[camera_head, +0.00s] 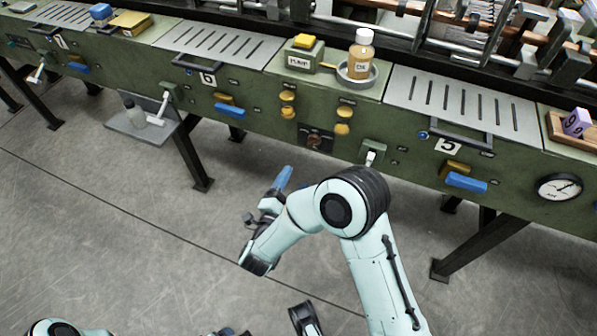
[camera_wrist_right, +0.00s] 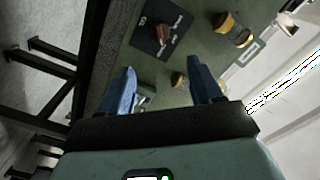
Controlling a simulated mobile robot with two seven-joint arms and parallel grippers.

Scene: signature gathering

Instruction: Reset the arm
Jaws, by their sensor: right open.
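My right arm bends in from the lower right of the head view, its pale teal links over the grey floor. My right gripper (camera_head: 283,178) has blue fingers and hangs in front of the green machine bench, below the dark panel with a rotary knob. In the right wrist view its two blue fingers (camera_wrist_right: 161,75) stand apart with nothing between them. Beyond them are the bench's green front, the dark knob plate (camera_wrist_right: 160,30) and yellow knobs (camera_wrist_right: 234,29). Only pale and dark parts of my left arm seem to show at the bottom edge; its gripper cannot be made out.
The long green bench (camera_head: 330,90) crosses the upper picture. A lever (camera_head: 371,157) juts out. The floor in front is clear.

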